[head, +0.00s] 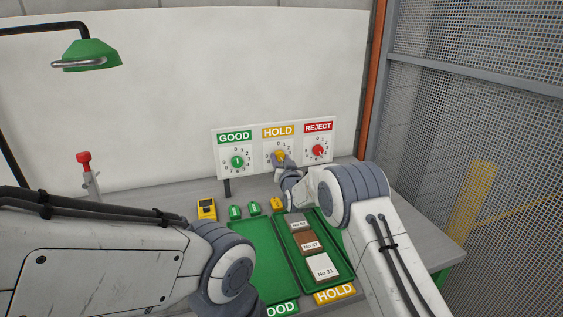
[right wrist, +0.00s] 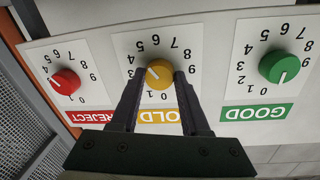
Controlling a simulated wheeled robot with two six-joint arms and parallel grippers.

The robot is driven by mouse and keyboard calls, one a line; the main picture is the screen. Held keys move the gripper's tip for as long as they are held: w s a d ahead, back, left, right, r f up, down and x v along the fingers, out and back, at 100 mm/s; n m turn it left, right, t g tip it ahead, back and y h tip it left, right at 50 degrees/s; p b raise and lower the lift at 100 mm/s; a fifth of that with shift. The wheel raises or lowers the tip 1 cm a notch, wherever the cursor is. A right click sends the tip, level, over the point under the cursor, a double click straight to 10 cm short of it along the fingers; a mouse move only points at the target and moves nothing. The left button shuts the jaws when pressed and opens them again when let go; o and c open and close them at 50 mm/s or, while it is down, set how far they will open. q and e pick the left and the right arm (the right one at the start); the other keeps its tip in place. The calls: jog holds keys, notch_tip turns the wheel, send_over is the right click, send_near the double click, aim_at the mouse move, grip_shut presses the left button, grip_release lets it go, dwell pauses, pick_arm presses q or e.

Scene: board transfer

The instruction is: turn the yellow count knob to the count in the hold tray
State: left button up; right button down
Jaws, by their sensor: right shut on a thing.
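The yellow count knob (right wrist: 159,76) sits on the dial under the HOLD label on the white panel. It also shows in the head view (head: 280,155), partly covered by my right gripper (head: 279,162). In the right wrist view my right gripper (right wrist: 158,80) has one finger on each side of the knob and is shut on it. The knob's white mark points up-left in that upside-down view, roughly toward the 3; the 2 is hidden by a finger. The green hold tray (head: 290,252) holds three labelled boards: grey (head: 299,224), brown (head: 308,243) and white (head: 321,267). My left gripper is out of view.
A green knob (right wrist: 280,67) and a red knob (right wrist: 66,82) flank the yellow one. The good tray (head: 252,250) looks empty where visible. A yellow device (head: 206,209) and small green and yellow items stand behind the trays. A red-topped post (head: 84,160) stands left.

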jog(key=n+b, duration=0.2)
jog(key=b, duration=0.1)
jog(key=n+b, duration=0.2)
jog(key=b, duration=0.1)
jog(key=n+b, duration=0.3)
jog(key=shift+d+f+t+y, duration=0.1)
jog(key=shift+f+t+y, duration=0.2)
jog(key=shift+f+y, duration=0.1)
jog(key=n+b, duration=0.2)
jog(key=n, duration=0.1)
jog(key=shift+r+b, duration=0.1)
jog(key=shift+b, duration=0.3)
jog(key=shift+r+n+b, duration=0.15)
jog(key=shift+n+b, duration=0.4)
jog(key=shift+n, duration=0.35)
jog(key=shift+c, duration=1.9)
grip_release()
jog(key=shift+s, duration=0.1)
jog(key=b+v, duration=0.2)
jog(key=v, duration=0.8)
